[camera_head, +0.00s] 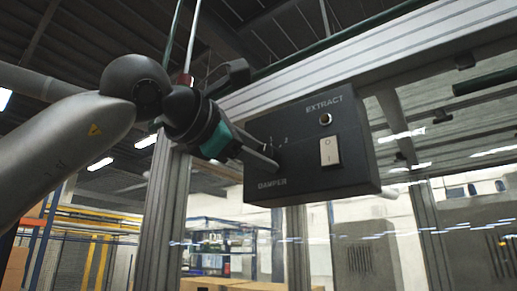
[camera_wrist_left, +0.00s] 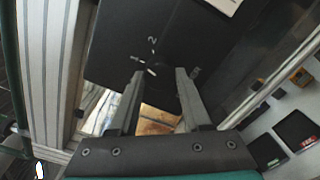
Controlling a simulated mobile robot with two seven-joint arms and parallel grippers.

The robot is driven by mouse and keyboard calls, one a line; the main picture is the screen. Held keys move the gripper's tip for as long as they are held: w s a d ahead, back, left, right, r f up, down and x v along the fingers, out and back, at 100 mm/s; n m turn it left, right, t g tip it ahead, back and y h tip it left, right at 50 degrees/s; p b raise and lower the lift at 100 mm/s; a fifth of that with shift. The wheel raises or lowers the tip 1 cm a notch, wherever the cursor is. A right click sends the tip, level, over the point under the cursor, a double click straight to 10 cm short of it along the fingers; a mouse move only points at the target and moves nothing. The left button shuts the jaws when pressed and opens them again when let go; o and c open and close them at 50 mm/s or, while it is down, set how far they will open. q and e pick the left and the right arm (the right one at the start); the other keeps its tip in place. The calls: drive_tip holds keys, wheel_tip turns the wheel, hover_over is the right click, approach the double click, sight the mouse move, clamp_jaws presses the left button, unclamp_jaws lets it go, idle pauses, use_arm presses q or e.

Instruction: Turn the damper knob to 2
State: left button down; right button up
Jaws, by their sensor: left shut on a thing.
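The dark control box (camera_head: 355,165) hangs under the frame, with DAMPER printed at its lower left and EXTRACT at its top. The black damper knob (camera_wrist_left: 164,80) sits between my left gripper's two fingers in the left wrist view; in the head view the fingers largely cover it. My left gripper (camera_head: 274,158) is shut on the knob, coming from the left. It also shows in the left wrist view (camera_wrist_left: 159,74). The printed 2 (camera_wrist_left: 152,40) stands clear of the fingers. A short white mark shows near the left fingertip; I cannot tell surely where the knob points. My right gripper is out of view.
A white rocker switch (camera_head: 329,151) and a small round lamp or button (camera_head: 325,119) sit on the box, right of the knob. A grey metal post (camera_head: 166,220) stands below my left gripper. Open space lies below the box.

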use_arm(q)
drive_tip(key=shift+m, duration=3.2)
drive_tip(key=shift+c, duration=1.8)
unclamp_jaws()
drive_tip(key=b+v, duration=0.4)
drive_tip(key=v, duration=1.1)
